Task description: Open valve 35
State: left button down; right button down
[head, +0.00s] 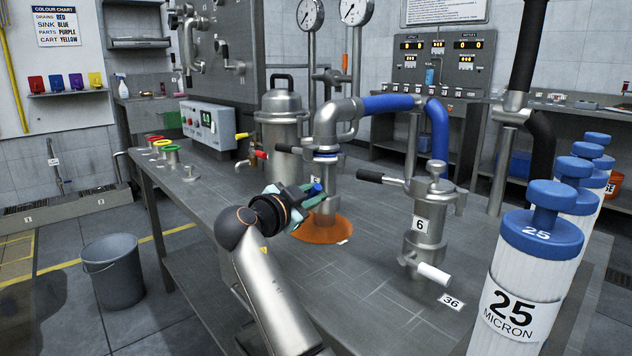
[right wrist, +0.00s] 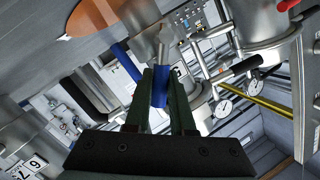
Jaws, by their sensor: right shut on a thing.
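My right gripper (head: 306,196) reaches the lower part of the steel filter housing (head: 326,172) at the table's middle. It is shut on a small blue valve handle (right wrist: 159,90), which shows between the two dark green fingers in the right wrist view. In the head view the blue handle (head: 316,188) peeks out past the fingers. I cannot read a number 35 on it; a tag near it (head: 343,241) is too small to read. The valve body is mostly hidden by my gripper. My left gripper is not in view.
An orange patch (head: 322,230) lies on the steel table (head: 375,290) under the housing. To the right stand housing 6 (head: 426,225), with a white-handled valve (head: 433,273) and tag 36 (head: 450,301), and blue-capped 25 micron filters (head: 510,300). A steel canister (head: 282,120) stands behind.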

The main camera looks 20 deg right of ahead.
jog(key=shift+w+a+r+n+g+p, duration=0.1)
jog(key=shift+w+r+n+g+p, duration=0.3)
jog(key=shift+n+p, duration=0.3)
jog(key=shift+f, duration=0.1)
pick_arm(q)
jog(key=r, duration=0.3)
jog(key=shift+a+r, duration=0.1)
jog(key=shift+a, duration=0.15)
pick_arm(e)
jog(key=c, duration=0.8)
grip_release()
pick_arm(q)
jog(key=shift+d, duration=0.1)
pick_arm(e)
jog(key=shift+o, duration=0.2)
